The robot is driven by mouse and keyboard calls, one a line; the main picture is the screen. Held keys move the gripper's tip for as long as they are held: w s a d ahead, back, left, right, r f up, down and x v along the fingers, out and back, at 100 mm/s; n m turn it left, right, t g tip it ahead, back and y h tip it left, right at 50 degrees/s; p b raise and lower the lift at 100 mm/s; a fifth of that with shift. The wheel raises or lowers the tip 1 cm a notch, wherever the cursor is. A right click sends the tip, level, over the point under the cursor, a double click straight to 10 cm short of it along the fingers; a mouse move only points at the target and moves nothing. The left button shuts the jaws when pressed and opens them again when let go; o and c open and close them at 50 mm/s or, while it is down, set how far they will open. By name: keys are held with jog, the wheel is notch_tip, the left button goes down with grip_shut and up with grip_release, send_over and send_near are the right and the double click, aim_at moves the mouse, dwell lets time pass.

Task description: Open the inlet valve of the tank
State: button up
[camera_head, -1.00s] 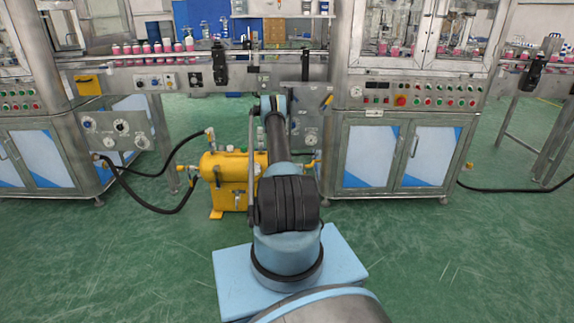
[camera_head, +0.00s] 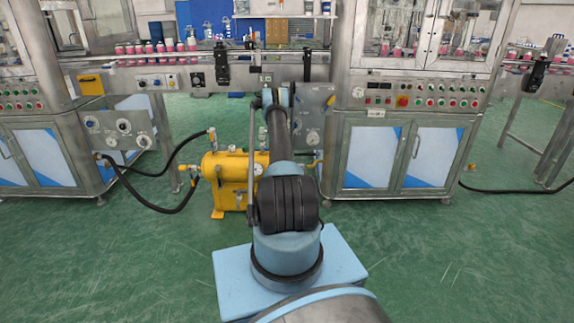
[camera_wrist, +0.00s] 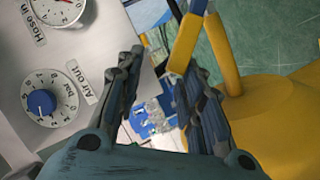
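The yellow tank (camera_head: 232,170) stands on the floor in front of the machines. A black hose arcs to a fitting (camera_head: 212,134) on its top left. My arm hides part of its right side, where a yellow lever (camera_head: 317,163) sticks out. In the wrist view, my gripper (camera_wrist: 156,78) is open, with clear space between its dark fingers. A yellow bar with a blue part (camera_wrist: 187,42) slants down near the tip of the right finger; whether they touch I cannot tell. The tank's yellow body (camera_wrist: 275,115) fills the right. In the head view my gripper is hidden behind my arm.
A grey panel (camera_wrist: 75,80) with a gauge (camera_wrist: 58,8), a blue knob (camera_wrist: 40,102) and labels "Hose in" and "Air out" is close on the left of my gripper. A steel cabinet (camera_head: 395,155) stands right of the tank. Green floor (camera_head: 450,250) is clear in front.

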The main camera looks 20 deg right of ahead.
jog(key=shift+a+r, duration=0.1)
jog(key=shift+r, duration=3.3)
jog(key=shift+c, duration=0.3)
